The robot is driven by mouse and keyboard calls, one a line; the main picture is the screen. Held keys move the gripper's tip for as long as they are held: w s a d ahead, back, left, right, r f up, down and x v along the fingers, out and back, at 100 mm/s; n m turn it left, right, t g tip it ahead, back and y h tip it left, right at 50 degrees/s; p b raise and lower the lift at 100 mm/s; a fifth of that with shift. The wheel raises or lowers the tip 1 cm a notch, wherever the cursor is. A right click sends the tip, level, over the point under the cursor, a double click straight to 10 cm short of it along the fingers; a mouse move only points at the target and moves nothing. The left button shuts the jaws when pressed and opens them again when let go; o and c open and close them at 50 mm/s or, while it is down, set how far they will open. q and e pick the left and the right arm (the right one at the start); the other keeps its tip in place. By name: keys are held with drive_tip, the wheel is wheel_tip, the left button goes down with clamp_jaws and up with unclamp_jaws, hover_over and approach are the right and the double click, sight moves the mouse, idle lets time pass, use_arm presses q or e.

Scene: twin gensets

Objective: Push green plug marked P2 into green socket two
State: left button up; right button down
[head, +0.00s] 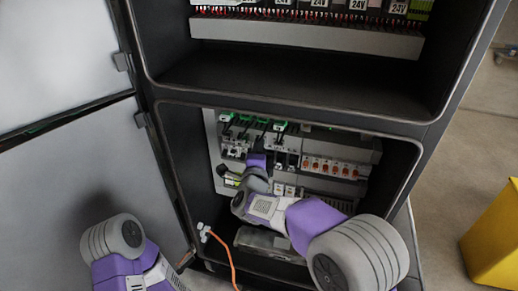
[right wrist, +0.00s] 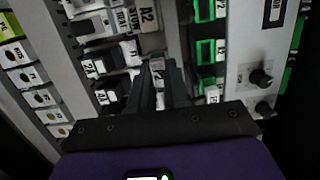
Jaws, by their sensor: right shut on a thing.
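My right gripper (head: 256,162) is inside the lower cabinet bay, in front of the left part of the component panel. In the right wrist view its two dark fingers (right wrist: 160,92) are shut on a small plug (right wrist: 157,66) with a pale label. The label is hard to read, and the fingers hide most of the plug. A column of green sockets (right wrist: 206,50) lies just right of the fingers, and I cannot tell which is socket two. Green parts (head: 245,118) also show at the panel's top in the head view. My left gripper is not in view.
The bay's dark frame (head: 172,165) surrounds my right arm closely. An orange cable (head: 230,262) hangs at the bay's lower left. Red-marked breakers (head: 330,168) sit right of the gripper. A yellow box (head: 495,240) stands on the floor to the right.

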drive_tip(key=shift+s+a, duration=0.2)
drive_tip(key=shift+s, duration=0.2)
drive_tip(key=shift+s+a+b, duration=0.2)
drive_tip(key=shift+s+b, duration=0.15)
drive_tip(key=shift+s, duration=0.25)
drive_tip(key=shift+s, duration=0.15)
drive_tip(key=s, duration=0.1)
drive_tip(key=s+a, duration=0.1)
drive_tip(key=s, duration=0.1)
drive_tip(key=s+b, duration=0.1)
drive_tip(key=shift+s+a, duration=0.25)
drive_tip(key=shift+s, duration=0.1)
idle(0.4)
drive_tip(key=w+a+r+p, duration=0.1)
drive_tip(key=a+r+p, duration=0.4)
drive_tip(key=r, duration=0.1)
drive_tip(key=shift+w, duration=0.35)
idle(0.4)
drive_tip(key=shift+a+r, duration=0.1)
